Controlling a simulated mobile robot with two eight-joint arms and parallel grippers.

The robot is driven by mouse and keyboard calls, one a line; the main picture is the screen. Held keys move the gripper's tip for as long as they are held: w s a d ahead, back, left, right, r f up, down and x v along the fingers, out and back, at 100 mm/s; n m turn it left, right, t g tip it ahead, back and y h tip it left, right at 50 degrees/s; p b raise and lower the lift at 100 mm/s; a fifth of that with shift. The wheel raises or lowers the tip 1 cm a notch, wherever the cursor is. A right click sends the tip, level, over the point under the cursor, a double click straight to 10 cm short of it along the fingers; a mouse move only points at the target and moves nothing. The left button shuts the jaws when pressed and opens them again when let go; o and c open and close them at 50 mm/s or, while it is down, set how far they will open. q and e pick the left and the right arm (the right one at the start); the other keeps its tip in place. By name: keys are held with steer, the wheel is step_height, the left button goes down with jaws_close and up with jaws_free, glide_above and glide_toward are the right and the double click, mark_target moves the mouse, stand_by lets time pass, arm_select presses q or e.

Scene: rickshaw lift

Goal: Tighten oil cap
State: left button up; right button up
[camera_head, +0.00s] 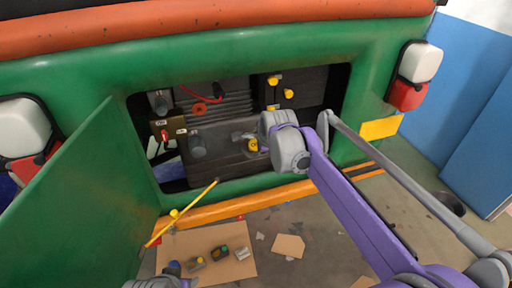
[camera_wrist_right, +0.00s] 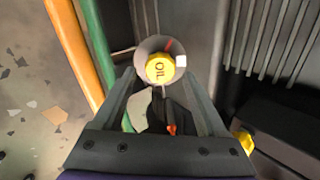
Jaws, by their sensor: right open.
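The yellow oil cap (camera_head: 252,145), marked OIL, sits in the engine bay of the green rickshaw, left of my right wrist. In the right wrist view the oil cap (camera_wrist_right: 160,68) is in a round pale collar. My right gripper (camera_wrist_right: 160,80) is open, with one finger on each side below the cap. I cannot tell whether the fingers touch it. In the head view my right gripper (camera_head: 261,136) is mostly hidden by its own wrist. My left gripper does not show clearly; only a grey part is at the bottom edge.
The open green hatch door (camera_head: 75,205) stands at the left. A yellow prop rod (camera_head: 182,212) slants from the bay's lower edge. Cardboard (camera_head: 212,238) with several small parts lies on the floor. A battery-like box (camera_head: 165,128) and yellow knobs (camera_head: 289,94) are in the bay.

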mark_target(254, 145)
steer(key=x, duration=0.2)
steer(key=shift+w+f+b, duration=0.2)
steer(key=shift+f+b, duration=0.15)
steer(key=n, duration=0.2)
steer(key=shift+a+n, duration=0.1)
steer(key=shift+n, duration=0.3)
steer(key=n, duration=0.3)
steer(key=shift+r, duration=0.3)
steer(key=n, duration=0.4)
steer(key=shift+w+f+n+p, duration=0.1)
steer(key=shift+n+p, duration=0.2)
steer(key=shift+p, duration=0.05)
steer(key=n, duration=0.3)
steer(key=shift+n, duration=0.3)
steer(key=c, duration=1.1)
arm_select(q)
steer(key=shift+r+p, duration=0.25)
steer(key=shift+p, duration=0.1)
arm_select(e)
steer(key=m, duration=0.4)
steer(key=shift+c, duration=0.2)
